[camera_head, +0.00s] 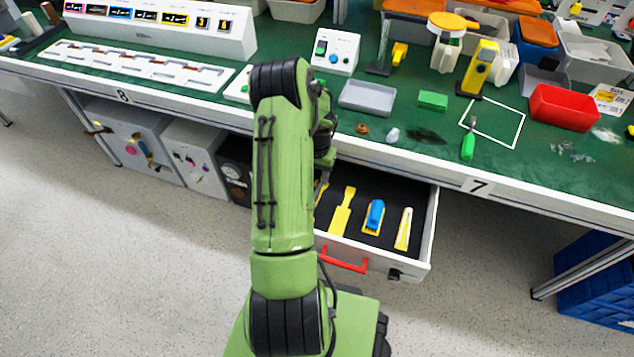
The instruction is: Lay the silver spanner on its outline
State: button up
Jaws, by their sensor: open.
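An open drawer (427,232) with a dark lining and a red handle (342,262) extends below the bench. In it I see a long yellow shape (341,211), a blue object (375,216) lying on a yellow patch, and a yellow and pale shape (403,229). Part of another yellow shape (320,192) shows at the left, beside my green arm. I cannot make out the silver spanner, or tell which yellow shape is its outline. My arm hides the drawer's left part. My gripper is hidden behind my arm.
The green bench top (455,148) above the drawer holds a grey tray (367,97), a green block (433,100), a green-handled tool (468,142) by a white square outline (500,124), and a red bin (563,107). Cabinets (135,140) stand under the bench's left side.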

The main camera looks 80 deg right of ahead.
notch_tip(320, 180, up, 5)
jog(key=shift+r+p, duration=0.1)
jog(key=shift+p, duration=0.35)
jog(key=w+a+r+n+t+h, duration=0.1)
jog(key=w+a+r+n+t, duration=0.2)
jog(key=w+a+r+n, duration=1.1)
jog(key=w+a+r+m, duration=0.1)
jog(key=w+a+r, duration=0.1)
jog(key=a+r, duration=0.55)
jog(key=w+a+r, duration=0.2)
jog(key=a+r, duration=0.2)
jog(key=a, duration=0.7)
jog(key=s+a+n+t+y, duration=0.1)
jog(key=s+a+n+t, duration=0.1)
jog(key=s+a+n, duration=0.4)
jog(key=s+a+r, duration=0.1)
jog(key=s+a, duration=0.1)
jog(key=a, duration=0.2)
jog(key=shift+s+a+t, duration=0.2)
jog(key=shift+s+t, duration=0.1)
